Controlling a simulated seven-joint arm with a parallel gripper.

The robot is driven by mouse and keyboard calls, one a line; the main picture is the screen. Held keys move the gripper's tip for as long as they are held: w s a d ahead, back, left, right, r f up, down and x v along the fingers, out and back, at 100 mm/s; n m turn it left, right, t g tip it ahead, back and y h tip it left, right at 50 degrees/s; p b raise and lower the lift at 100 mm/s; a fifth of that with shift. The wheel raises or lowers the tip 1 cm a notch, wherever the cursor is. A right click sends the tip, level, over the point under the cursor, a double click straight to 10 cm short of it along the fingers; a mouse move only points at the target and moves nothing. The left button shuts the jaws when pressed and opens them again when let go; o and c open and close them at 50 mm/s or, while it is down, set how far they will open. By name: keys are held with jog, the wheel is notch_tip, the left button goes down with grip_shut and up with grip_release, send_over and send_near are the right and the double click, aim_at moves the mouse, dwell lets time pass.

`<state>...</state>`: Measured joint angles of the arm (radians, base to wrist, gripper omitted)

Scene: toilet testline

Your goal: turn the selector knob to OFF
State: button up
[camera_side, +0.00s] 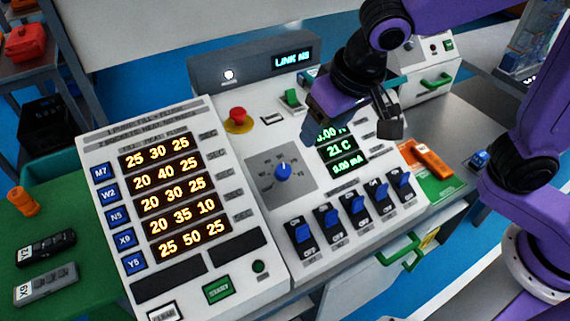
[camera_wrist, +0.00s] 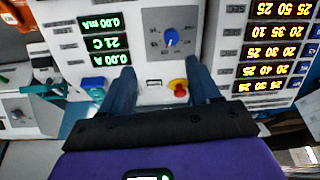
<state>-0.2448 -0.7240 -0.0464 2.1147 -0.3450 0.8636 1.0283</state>
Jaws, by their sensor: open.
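The blue selector knob (camera_side: 283,172) sits on a grey square plate (camera_side: 264,184) in the middle of the white control panel. In the wrist view the knob (camera_wrist: 170,38) appears upside down, above and between my fingers. Small labels ring the knob, too small to read. My gripper (camera_side: 350,128) is above the upper right part of the panel, apart from the knob. In the wrist view my gripper (camera_wrist: 162,85) has its two blue fingers spread wide, with nothing held between them.
A red emergency button (camera_side: 238,117) on a yellow base stands up left of the knob. Several blue toggle switches (camera_side: 357,206) line the panel's front. A lit number board (camera_side: 175,196) is at left.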

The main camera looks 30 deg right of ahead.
jog(key=w+a+m, duration=0.1)
jog(key=a, duration=0.1)
send_near(283, 168)
jog(key=shift+t, duration=0.3)
jog(key=x, duration=0.8)
jog(key=shift+s+f, duration=0.15)
jog(key=shift+f, duration=0.25)
jog(key=c, duration=1)
